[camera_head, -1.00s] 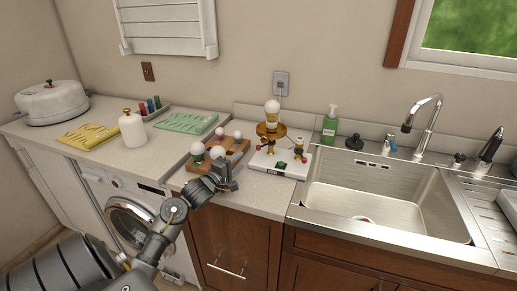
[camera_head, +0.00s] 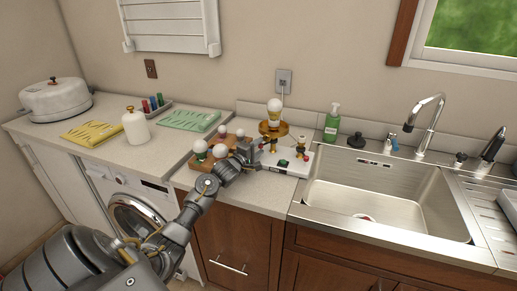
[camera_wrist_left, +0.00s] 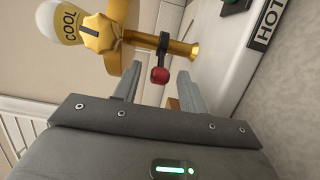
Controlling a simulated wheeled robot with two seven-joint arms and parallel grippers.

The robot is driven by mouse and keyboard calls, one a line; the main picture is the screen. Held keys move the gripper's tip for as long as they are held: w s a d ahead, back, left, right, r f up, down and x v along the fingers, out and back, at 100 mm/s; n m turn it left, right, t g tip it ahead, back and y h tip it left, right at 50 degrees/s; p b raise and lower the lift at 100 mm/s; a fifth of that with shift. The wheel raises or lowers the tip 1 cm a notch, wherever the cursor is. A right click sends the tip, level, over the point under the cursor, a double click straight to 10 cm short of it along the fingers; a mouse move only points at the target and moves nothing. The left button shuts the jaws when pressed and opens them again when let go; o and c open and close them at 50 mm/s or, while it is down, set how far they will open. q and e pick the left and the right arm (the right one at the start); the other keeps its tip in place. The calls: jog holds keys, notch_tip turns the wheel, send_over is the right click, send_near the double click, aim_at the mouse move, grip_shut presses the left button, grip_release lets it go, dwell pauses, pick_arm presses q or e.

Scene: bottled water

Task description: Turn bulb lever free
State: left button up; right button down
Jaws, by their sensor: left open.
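A lit-looking bulb (camera_head: 274,105) stands in a brass holder (camera_head: 272,129) on a white base (camera_head: 291,167) at the counter's back. The wrist view shows the bulb (camera_wrist_left: 62,22) marked "COOL" and the brass holder (camera_wrist_left: 102,36). A dark lever with a red knob (camera_wrist_left: 159,75) sticks out from a brass post (camera_wrist_left: 180,50). My left gripper (camera_head: 254,148) is at the left side of the base. In the wrist view its open fingers (camera_wrist_left: 157,84) lie on either side of the red knob, with gaps showing. My right gripper is in neither view.
A wooden rack (camera_head: 213,160) with several bulbs lies just left of the base, partly behind my gripper. The sink (camera_head: 375,195) is to the right. A green soap bottle (camera_head: 332,124) stands behind. A white canister (camera_head: 135,127) and folded cloths (camera_head: 190,120) are further left.

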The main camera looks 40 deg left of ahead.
pick_arm(q)
jog(key=shift+c, duration=0.3)
grip_shut()
